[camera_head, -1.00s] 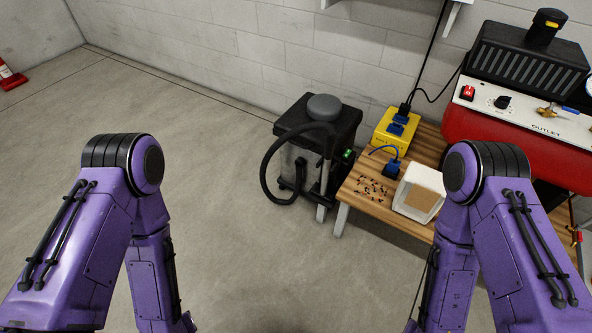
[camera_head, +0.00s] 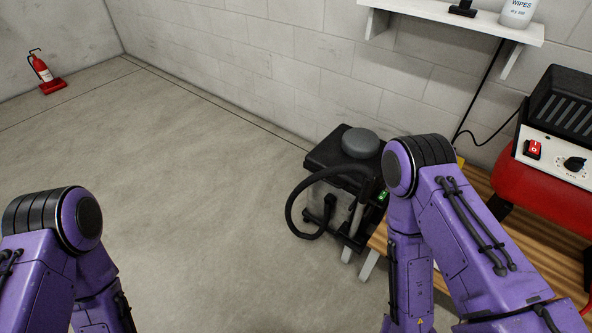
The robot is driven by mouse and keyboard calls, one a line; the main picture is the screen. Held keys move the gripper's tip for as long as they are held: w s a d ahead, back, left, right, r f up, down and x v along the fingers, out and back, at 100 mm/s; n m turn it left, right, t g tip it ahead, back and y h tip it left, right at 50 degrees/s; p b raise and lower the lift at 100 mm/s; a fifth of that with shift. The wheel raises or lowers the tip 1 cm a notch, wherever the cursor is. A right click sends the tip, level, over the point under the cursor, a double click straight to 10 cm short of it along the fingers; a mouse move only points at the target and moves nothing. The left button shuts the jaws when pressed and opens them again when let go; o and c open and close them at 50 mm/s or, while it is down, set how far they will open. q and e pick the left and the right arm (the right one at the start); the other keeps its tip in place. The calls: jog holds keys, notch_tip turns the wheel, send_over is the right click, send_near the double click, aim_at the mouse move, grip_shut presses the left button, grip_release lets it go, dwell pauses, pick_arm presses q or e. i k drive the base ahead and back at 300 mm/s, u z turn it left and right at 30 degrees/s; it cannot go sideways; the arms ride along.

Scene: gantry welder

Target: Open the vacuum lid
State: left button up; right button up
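The vacuum (camera_head: 330,195) stands on the floor against the wall, just left of the wooden bench. Its black lid (camera_head: 322,155) looks shut, with a round grey cap (camera_head: 360,142) on top. A black hose (camera_head: 296,200) loops down its front left side. A small green light shows on its right side. My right arm's purple links stand in front of the bench, close to the vacuum's right side in the picture. My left arm is at the lower left, away from the vacuum. Both grippers are out of the picture.
The wooden bench (camera_head: 478,180) is partly hidden behind my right arm. A red compressor (camera_head: 555,195) sits at the right. A white shelf (camera_head: 455,18) with a wipes tub (camera_head: 518,12) is on the wall. A fire extinguisher (camera_head: 41,68) stands far left. The floor left of the vacuum is clear.

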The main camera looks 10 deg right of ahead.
aim_at(346, 143)
jog(key=u, duration=0.05)
jog(key=i, duration=0.9)
jog(key=z, duration=0.85)
jog(key=i, duration=0.4)
jog(key=z, duration=0.25)
